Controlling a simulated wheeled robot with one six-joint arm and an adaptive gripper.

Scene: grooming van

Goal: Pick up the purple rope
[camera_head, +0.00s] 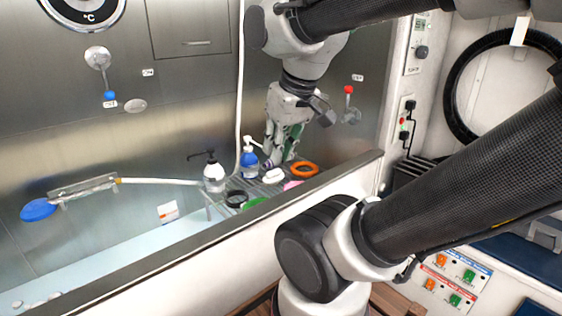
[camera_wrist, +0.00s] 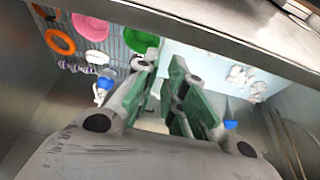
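A small purple item, likely the purple rope (camera_head: 267,163), shows in the head view beside my gripper's fingers on the grey rack; the fingers hide part of it. In the wrist view a purple-and-white strip (camera_wrist: 70,66) lies at the left edge of the rack, below the orange ring. My gripper (camera_head: 279,157) points down over the rack. In the wrist view its green-padded fingers (camera_wrist: 160,70) stand apart with nothing between them. I cannot tell how high the fingertips are above the rack.
The slatted rack (camera_wrist: 113,42) also bears an orange ring (camera_head: 304,169), a pink item (camera_wrist: 90,27), a green item (camera_wrist: 138,40) and a white item (camera_head: 274,175). A blue bottle (camera_head: 249,163) and a white bottle (camera_head: 214,178) stand close left. The tub's metal rim (camera_head: 330,172) runs in front.

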